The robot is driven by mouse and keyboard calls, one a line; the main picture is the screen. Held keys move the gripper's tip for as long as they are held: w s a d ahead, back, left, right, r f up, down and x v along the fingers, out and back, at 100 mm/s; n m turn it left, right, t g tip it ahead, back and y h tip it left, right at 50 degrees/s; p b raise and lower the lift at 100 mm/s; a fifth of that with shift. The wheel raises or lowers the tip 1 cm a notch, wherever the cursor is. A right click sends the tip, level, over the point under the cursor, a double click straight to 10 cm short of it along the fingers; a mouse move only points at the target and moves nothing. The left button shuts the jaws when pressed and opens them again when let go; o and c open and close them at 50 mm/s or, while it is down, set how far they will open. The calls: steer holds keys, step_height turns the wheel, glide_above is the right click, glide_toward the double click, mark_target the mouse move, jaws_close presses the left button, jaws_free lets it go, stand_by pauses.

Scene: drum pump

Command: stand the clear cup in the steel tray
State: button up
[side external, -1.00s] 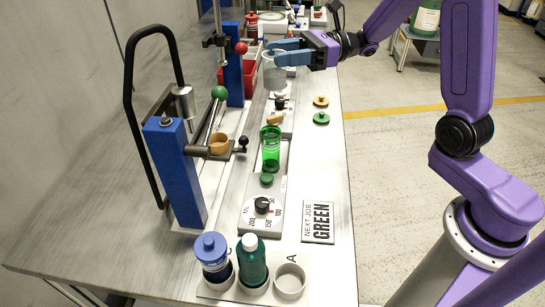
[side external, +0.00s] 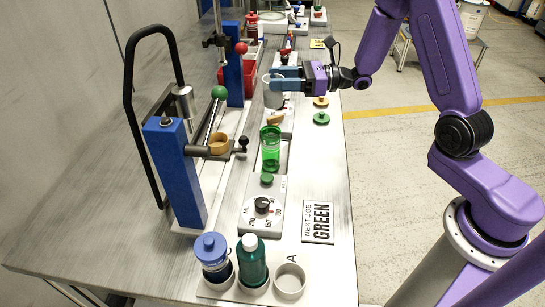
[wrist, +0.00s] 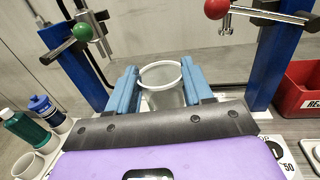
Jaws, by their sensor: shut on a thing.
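The clear cup (side external: 271,99) is held upright between the blue fingers of my gripper (side external: 277,79), above the line of dial stations. In the wrist view the cup (wrist: 163,90) sits between the two fingertips of my gripper (wrist: 160,76), its round rim facing up and looking empty. The cup's base overlaps the station behind it, so its height above the bench is hard to judge. I cannot pick out the steel tray for certain.
Blue press posts (side external: 174,172) with lever arms rise on the left. A red bin (wrist: 302,88) lies right in the wrist view. Bottles (side external: 252,262) stand at the near end.

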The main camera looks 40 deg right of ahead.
step_height(320, 180, down, 15)
steer(key=shift+f, duration=0.1)
stand_by(0.8)
steer(key=o, duration=1)
steer(key=shift+o, duration=0.2)
